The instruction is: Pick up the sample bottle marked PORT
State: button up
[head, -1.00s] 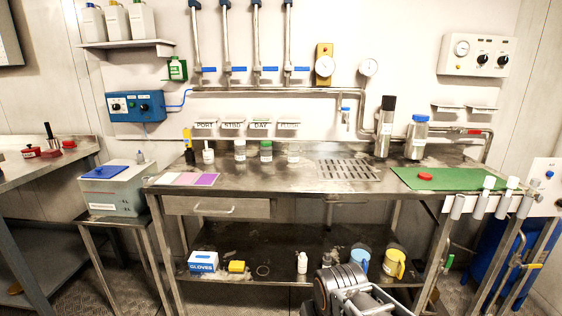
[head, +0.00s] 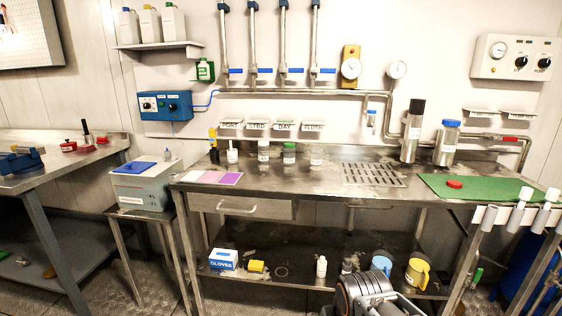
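Several small bottles stand in a row at the back of the steel bench. They include a white-capped bottle (head: 232,153), a clear bottle (head: 264,152), a green-capped bottle (head: 289,154) and another clear container (head: 316,156). The writing on them is too small to read, so I cannot tell which is marked PORT. A wall label (head: 230,124) reading PORT is leftmost in a row above them, near the white-capped bottle. Part of my arm shows at the bottom edge, well in front of the bottles. No gripper fingers can be made out.
The steel bench (head: 300,186) has open space in front of the bottles. Coloured pads (head: 210,177) lie at its left front. A drain grate (head: 372,175), tall cylinders (head: 412,133) and a green mat (head: 478,188) are to the right. A grey cooler (head: 143,190) stands left.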

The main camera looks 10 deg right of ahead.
aim_at(317, 155)
jog(key=k, duration=1.3)
jog(key=u, duration=0.55)
jog(key=i, duration=1.5)
jog(key=z, duration=2.6)
jog(key=i, duration=0.85)
jog(key=u, duration=0.05)
